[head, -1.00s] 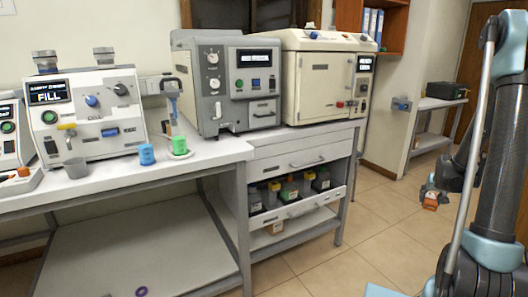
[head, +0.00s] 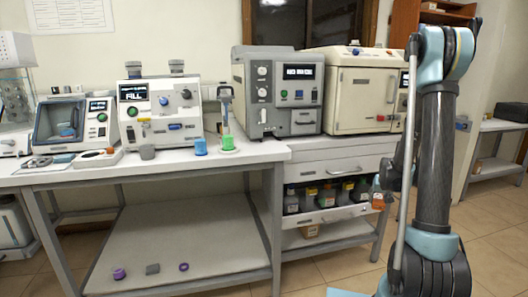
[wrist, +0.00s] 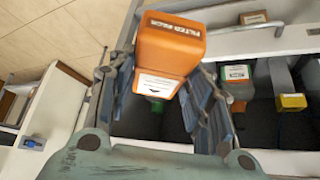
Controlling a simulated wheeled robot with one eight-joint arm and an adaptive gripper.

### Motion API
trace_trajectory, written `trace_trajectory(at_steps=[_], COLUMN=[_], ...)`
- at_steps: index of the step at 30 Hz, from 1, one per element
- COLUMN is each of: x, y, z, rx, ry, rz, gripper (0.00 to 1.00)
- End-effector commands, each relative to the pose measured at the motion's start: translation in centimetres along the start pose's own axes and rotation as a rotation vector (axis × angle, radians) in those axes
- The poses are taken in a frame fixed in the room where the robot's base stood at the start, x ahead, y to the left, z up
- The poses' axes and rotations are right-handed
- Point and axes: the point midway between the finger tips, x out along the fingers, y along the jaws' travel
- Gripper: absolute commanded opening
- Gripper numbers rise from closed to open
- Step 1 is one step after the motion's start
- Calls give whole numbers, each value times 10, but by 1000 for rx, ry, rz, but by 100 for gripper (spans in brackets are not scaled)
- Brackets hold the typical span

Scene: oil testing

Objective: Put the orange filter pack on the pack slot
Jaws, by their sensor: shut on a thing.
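The orange filter pack (wrist: 168,50), with a dark "FILTER PACK" label and a white label, is held between the two fingers of my gripper (wrist: 158,84) in the wrist view. My gripper is shut on it. In the head view, the pack (head: 378,200) hangs at the end of my arm, in front of the right end of the drawer unit. My gripper (head: 381,184) is small there and partly hidden by my arm. I cannot tell which place is the pack slot.
An open drawer (head: 325,216) holds several dark bottles with coloured caps. The wrist view shows compartments with a green-topped pack (wrist: 237,82) and a yellow one (wrist: 292,101). Floor in front looks clear.

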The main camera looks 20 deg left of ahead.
Motion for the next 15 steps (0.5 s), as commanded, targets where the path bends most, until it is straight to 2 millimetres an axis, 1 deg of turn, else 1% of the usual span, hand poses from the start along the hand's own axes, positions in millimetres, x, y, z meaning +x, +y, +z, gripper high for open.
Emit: trace_trajectory(at_steps=[11,13,15], x=[0,-2,-7], y=[-2,-4,-11], z=[0,-1,-4], rx=[-2,-4,-11], ry=[0,0,0], rz=[-1,-3,-7], gripper=[18,18,18])
